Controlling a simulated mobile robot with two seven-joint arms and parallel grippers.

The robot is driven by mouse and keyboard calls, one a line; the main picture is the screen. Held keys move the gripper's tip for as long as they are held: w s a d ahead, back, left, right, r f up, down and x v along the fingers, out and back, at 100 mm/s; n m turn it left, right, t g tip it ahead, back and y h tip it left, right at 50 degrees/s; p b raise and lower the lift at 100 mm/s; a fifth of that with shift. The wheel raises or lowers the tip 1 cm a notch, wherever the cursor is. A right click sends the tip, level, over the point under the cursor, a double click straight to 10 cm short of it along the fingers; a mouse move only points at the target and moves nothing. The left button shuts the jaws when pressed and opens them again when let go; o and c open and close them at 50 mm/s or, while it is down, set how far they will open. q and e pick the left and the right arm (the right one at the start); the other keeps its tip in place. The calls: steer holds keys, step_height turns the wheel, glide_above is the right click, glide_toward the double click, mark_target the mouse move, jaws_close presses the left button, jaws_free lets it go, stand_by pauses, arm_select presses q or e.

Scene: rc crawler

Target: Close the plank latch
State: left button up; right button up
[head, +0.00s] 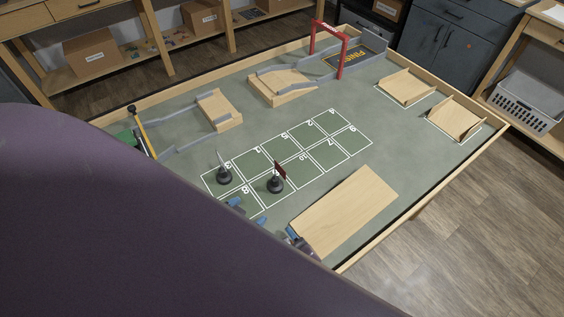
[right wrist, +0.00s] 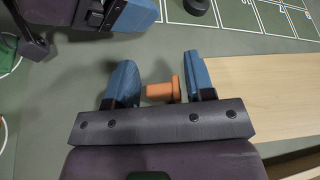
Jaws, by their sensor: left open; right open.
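The pale wood plank (head: 345,212) lies on the green board near its front edge. It also shows at the right in the right wrist view (right wrist: 265,95). A small orange piece, apparently the latch (right wrist: 160,92), sits beside the plank's left edge. My right gripper (right wrist: 160,65) is open, with one blue finger on each side of the orange piece; I cannot tell whether either touches it. In the head view my right gripper (head: 297,240) is mostly hidden at the plank's near-left end. My left gripper (head: 246,213) is open and empty, left of the plank.
Two black-based markers (head: 224,177) (head: 276,184) stand on the numbered grid (head: 300,150) close to my left gripper. A red gate (head: 340,60), wooden ramps (head: 407,88) and a wooden rim (head: 450,150) lie farther off. The board between grid and ramps is clear.

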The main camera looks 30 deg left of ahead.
steer(key=shift+w+a+f, duration=0.15)
steer(key=shift+a, duration=0.2)
steer(key=c, duration=0.8)
